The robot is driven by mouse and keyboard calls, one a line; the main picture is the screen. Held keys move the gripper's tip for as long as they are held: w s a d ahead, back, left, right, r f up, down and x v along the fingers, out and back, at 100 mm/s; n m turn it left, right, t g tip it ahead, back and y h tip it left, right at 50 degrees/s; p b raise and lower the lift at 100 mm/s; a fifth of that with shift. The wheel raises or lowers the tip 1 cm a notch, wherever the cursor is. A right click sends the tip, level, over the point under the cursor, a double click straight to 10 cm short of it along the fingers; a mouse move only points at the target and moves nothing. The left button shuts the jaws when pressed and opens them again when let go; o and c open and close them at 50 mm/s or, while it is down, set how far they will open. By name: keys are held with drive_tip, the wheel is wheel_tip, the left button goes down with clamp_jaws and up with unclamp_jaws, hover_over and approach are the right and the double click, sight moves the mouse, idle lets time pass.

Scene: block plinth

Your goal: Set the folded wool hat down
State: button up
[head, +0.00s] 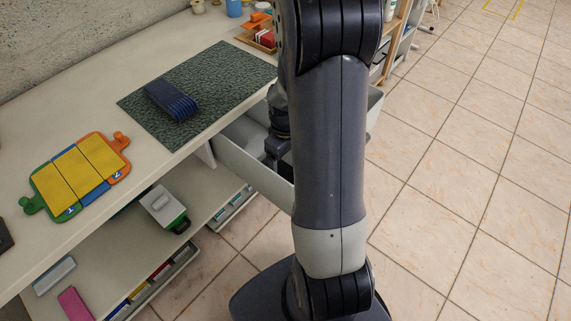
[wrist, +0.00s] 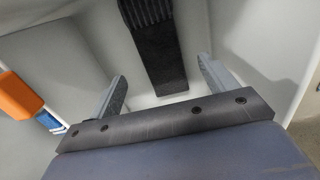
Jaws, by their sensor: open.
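In the wrist view, a long charcoal ribbed knit-like piece (wrist: 158,45), which looks like the folded wool hat, lies inside a pale drawer. My gripper (wrist: 161,70) is open, with one finger on each side of the piece's lower end. The fingers stand apart from it, and I cannot tell the height gap. In the head view my arm hides most of my gripper, which is down in the open drawer (head: 255,172). A navy ribbed folded piece (head: 171,100) lies on a dark green mat (head: 216,80) on the counter; I cannot tell whether this is the hat instead.
A yellow board with green and orange ends (head: 75,172) lies on the counter. An orange tray (head: 257,40) and a blue cup (head: 234,8) stand at the back. A grey and green box (head: 163,207) sits on the lower shelf. The tiled floor at right is clear.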

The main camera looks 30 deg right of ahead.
sight(285, 173)
wheel_tip(285, 173, up, 6)
drive_tip(key=shift+f, duration=0.15)
